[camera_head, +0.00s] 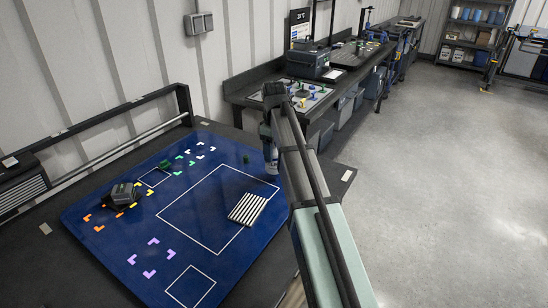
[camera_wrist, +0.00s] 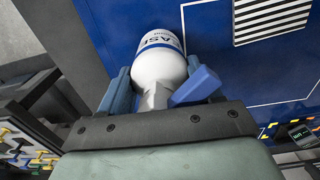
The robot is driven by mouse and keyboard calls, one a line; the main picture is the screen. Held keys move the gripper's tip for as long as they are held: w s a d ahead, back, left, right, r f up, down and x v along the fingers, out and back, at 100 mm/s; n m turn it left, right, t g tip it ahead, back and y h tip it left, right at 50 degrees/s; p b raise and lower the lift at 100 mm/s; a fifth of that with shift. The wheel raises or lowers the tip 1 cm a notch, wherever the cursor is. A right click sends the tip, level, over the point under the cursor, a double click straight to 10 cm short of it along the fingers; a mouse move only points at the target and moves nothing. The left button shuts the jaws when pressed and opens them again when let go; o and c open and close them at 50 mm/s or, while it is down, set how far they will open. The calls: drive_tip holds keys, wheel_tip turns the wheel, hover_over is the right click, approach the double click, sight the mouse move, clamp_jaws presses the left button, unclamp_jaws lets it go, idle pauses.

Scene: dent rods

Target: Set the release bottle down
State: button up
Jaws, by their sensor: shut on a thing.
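The release bottle (camera_wrist: 158,58) is white with a blue band and dark lettering. In the wrist view it is between the blue fingers of my gripper (camera_wrist: 157,88), which is shut on it, with its grey nozzle toward the camera. In the head view the bottle's white lower part (camera_head: 272,167) shows below my gripper (camera_head: 270,143), near the right edge of the blue mat (camera_head: 232,263). It looks about upright. I cannot tell whether its base touches the mat. My arm hides part of the mat's right side.
A dark grey device (camera_head: 122,193) stands among orange and yellow corner marks at left. Small green items (camera_head: 165,164) lie toward the back. A small outlined square (camera_head: 190,286) at the front is empty.

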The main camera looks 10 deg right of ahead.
sight(274, 157)
drive_tip(key=shift+f, duration=1.4)
drive_tip(key=shift+f, duration=0.1)
drive_tip(key=o, duration=1.2)
drive_tip(key=shift+o, duration=0.2)
wheel_tip(274, 157, up, 12)
drive_tip(key=shift+r, duration=0.1)
